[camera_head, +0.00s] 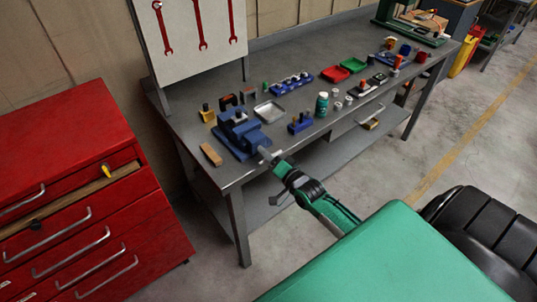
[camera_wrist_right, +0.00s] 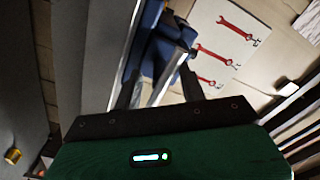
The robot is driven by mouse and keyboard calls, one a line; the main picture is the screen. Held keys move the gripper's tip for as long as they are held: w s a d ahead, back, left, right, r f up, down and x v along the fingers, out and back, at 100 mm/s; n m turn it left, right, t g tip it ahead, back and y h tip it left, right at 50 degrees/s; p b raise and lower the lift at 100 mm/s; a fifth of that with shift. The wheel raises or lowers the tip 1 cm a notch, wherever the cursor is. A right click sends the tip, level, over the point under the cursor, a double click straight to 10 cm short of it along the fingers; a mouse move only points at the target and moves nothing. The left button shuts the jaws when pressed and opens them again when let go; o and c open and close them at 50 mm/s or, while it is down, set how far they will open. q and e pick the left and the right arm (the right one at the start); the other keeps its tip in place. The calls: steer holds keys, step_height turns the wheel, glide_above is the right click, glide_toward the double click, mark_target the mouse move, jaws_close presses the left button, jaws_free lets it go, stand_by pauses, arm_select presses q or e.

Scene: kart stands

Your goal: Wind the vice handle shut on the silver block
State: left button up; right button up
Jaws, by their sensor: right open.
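The blue vice (camera_head: 238,136) stands at the near left corner of the grey workbench, and its blue body also shows in the right wrist view (camera_wrist_right: 152,38). My right gripper (camera_head: 270,158) is at the front of the vice, by its screw end. In the wrist view its two dark fingers stand apart, and a pale metal bar (camera_wrist_right: 170,76), which looks like the vice handle, lies between them. I cannot tell whether either finger touches it. I cannot make out the silver block for sure. My left gripper is in neither view.
On the workbench (camera_head: 232,177), a wooden block (camera_head: 211,154) lies left of the vice and a metal tray (camera_head: 270,111) behind it to the right. A blue holder (camera_head: 300,122) and a green bottle (camera_head: 322,104) stand further right. A red drawer cabinet (camera_head: 75,180) stands left.

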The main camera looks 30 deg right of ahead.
jaws_close()
steer(key=shift+n, duration=0.3)
steer(key=n+p, duration=0.1)
steer(key=n, duration=0.1)
steer(key=shift+n, duration=0.4)
steer(key=n, duration=0.4)
steer(key=shift+p, duration=0.35)
steer(key=n, duration=0.5)
steer(key=shift+n, duration=0.4)
steer(key=n, duration=0.6)
steer(key=shift+n, duration=0.3)
